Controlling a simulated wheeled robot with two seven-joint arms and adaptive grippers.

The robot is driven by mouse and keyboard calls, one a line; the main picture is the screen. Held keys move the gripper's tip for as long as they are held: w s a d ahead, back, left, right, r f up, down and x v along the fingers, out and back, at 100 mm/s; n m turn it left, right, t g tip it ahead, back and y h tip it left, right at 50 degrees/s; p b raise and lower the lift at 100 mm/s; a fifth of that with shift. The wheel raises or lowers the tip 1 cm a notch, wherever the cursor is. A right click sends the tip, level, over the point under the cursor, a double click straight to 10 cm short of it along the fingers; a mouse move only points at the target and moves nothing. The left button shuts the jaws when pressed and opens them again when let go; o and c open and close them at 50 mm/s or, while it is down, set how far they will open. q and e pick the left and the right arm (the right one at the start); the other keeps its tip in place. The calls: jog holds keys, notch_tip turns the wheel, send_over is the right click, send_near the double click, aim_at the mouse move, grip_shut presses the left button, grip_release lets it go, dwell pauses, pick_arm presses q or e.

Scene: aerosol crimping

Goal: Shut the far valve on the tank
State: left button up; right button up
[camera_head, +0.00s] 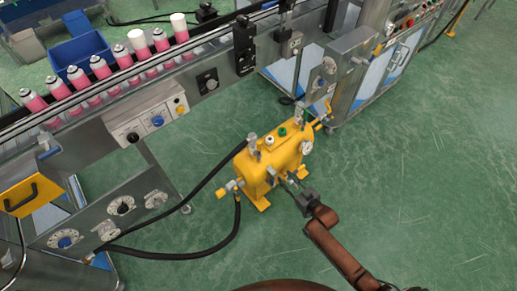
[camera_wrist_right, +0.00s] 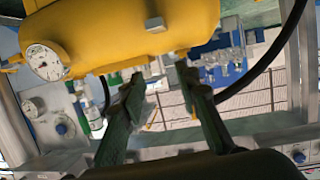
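The yellow tank (camera_head: 268,178) stands on the green floor in the middle of the head view, and its body fills the top of the right wrist view (camera_wrist_right: 140,35). A valve with a yellow handle (camera_head: 322,120) is at its right, far end. Another valve with a yellow-orange end (camera_head: 226,189) is at its left, near end. My right gripper (camera_head: 292,183) is at the tank's front side, away from both end valves. In the wrist view its two fingers (camera_wrist_right: 158,85) are apart with nothing seen between them. Contact with the tank cannot be told. My left gripper is not in view.
Black hoses (camera_head: 180,257) run from the tank's left end to the machine panel. A conveyor (camera_head: 120,88) with several pink cans crosses the upper left. A steel cabinet (camera_head: 352,85) stands close behind the tank's right end. The floor (camera_head: 430,190) at right is clear.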

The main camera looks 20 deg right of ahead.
aim_at(260, 147)
pick_arm(q)
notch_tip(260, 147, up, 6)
jog(key=b, duration=0.3)
pick_arm(e)
jog(key=w+a+r+n+t+y, duration=0.1)
jog(key=w+a+r, duration=0.2)
jog(key=r, duration=0.2)
jog(key=w+a+r+t+y, duration=0.2)
jog(key=w+r, duration=0.1)
jog(key=r, duration=0.2)
jog(key=b+x, duration=0.3)
jog(key=x, duration=0.3)
jog(key=shift+w+f, duration=0.15)
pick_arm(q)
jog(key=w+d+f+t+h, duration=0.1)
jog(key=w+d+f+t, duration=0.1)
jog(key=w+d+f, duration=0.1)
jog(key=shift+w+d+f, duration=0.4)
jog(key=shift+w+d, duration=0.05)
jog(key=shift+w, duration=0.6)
pick_arm(e)
jog(key=shift+w+a, duration=0.15)
jog(key=shift+w, duration=0.25)
jog(key=shift+c, duration=0.5)
grip_shut()
